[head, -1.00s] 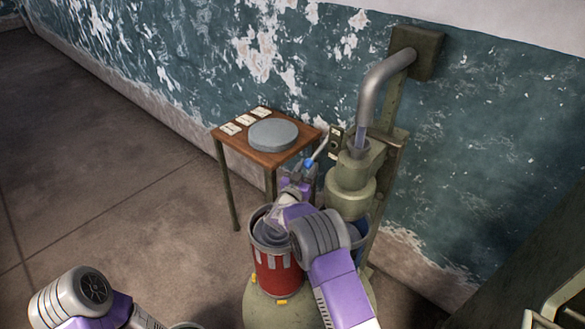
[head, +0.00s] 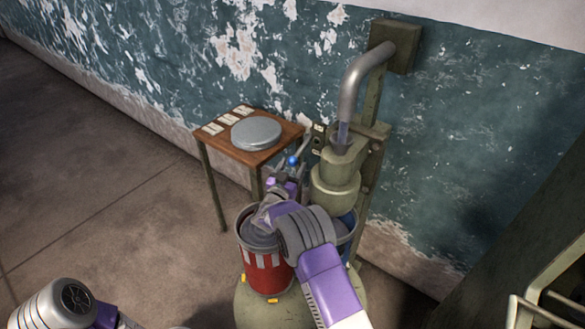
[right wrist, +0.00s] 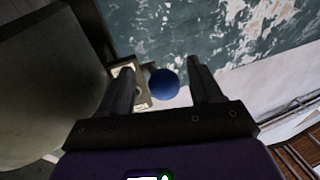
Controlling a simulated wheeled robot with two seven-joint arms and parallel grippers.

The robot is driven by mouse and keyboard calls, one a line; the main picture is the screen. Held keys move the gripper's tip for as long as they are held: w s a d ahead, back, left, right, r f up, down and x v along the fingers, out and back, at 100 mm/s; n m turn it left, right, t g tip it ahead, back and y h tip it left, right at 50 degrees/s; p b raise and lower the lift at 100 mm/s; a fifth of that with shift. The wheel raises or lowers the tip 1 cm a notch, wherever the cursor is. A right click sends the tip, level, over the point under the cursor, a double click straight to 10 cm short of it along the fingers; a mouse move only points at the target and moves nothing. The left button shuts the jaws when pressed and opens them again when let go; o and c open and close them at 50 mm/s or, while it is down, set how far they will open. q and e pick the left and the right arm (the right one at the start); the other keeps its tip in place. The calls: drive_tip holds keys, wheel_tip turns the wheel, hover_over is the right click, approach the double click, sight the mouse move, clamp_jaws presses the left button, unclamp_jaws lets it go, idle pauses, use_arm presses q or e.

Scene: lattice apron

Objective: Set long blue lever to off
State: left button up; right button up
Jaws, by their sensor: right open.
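The long blue lever shows in the head view by its round blue knob (head: 293,160), on a thin rod beside the green machine. In the right wrist view the blue knob (right wrist: 163,84) is between my two fingers, with space on both sides. A pale plate (right wrist: 141,88) lies behind it, partly covered by the left finger; its marks are too small to read. My right gripper (right wrist: 161,78) is open and empty, and I cannot tell how deep the knob sits between the fingertips. My left arm shows at the lower left of the head view, but its gripper is out of view.
A small wooden table (head: 215,142) with a grey round lid (head: 256,133) and several pale cards stands left of the lever. The green machine (head: 335,180) with its bent pipe (head: 352,85) stands close on the right. A red bucket (head: 265,275) is below my right arm.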

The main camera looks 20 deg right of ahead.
drive_tip(key=r+p+v, duration=0.1)
drive_tip(key=v, duration=0.6)
drive_tip(key=shift+s+f+p, duration=0.25)
drive_tip(key=shift+f+p, duration=0.1)
drive_tip(key=shift+f, duration=0.1)
drive_tip(key=shift+a, duration=0.1)
